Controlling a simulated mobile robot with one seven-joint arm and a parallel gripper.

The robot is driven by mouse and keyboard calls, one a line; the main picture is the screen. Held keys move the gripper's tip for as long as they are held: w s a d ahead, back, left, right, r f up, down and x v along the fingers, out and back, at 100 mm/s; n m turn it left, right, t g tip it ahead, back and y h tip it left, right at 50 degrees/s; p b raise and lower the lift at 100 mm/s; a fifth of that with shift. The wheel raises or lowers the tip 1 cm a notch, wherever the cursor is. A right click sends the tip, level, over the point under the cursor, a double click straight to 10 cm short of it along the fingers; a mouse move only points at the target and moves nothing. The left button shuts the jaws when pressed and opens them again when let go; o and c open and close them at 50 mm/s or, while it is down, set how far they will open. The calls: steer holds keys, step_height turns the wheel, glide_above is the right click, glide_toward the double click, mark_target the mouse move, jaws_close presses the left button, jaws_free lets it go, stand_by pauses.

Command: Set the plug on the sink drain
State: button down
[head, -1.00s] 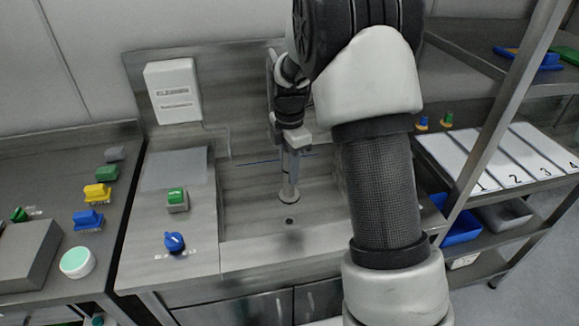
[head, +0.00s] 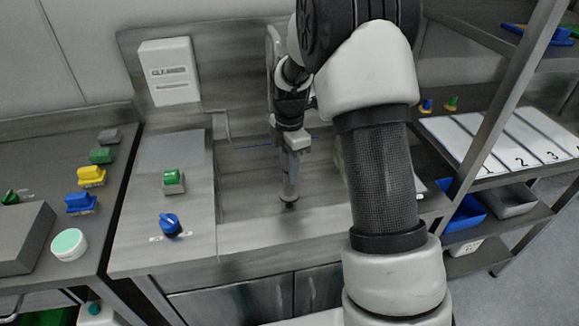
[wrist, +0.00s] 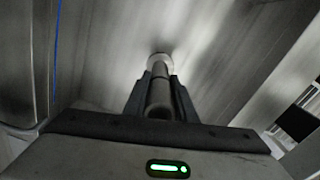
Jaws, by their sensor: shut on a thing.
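My gripper (head: 292,158) points down into the steel sink (head: 245,205). It is shut on the plug (head: 290,187), a grey upright stem. In the wrist view the plug's stem (wrist: 160,88) runs between the two dark fingers of my gripper (wrist: 160,80) to a pale round foot. The dark drain (head: 289,205) shows right at the plug's lower end in the head view. I cannot tell whether the plug touches the drain or hangs just above it. The drain is not visible in the wrist view.
Left of the sink, a counter holds a green button (head: 173,177) and a blue knob (head: 169,224). A white cleaner box (head: 169,72) is on the back wall. At right stands a shelf rack with a numbered white board (head: 500,140) and a blue bin (head: 462,218).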

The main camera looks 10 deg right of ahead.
steer(key=shift+f+b, duration=1.1)
steer(key=shift+f, duration=1)
steer(key=shift+f, duration=0.1)
stand_by(0.5)
steer(key=c, duration=1)
jaws_free()
step_height(320, 180, up, 21)
steer(key=p, duration=1.6)
stand_by(0.4)
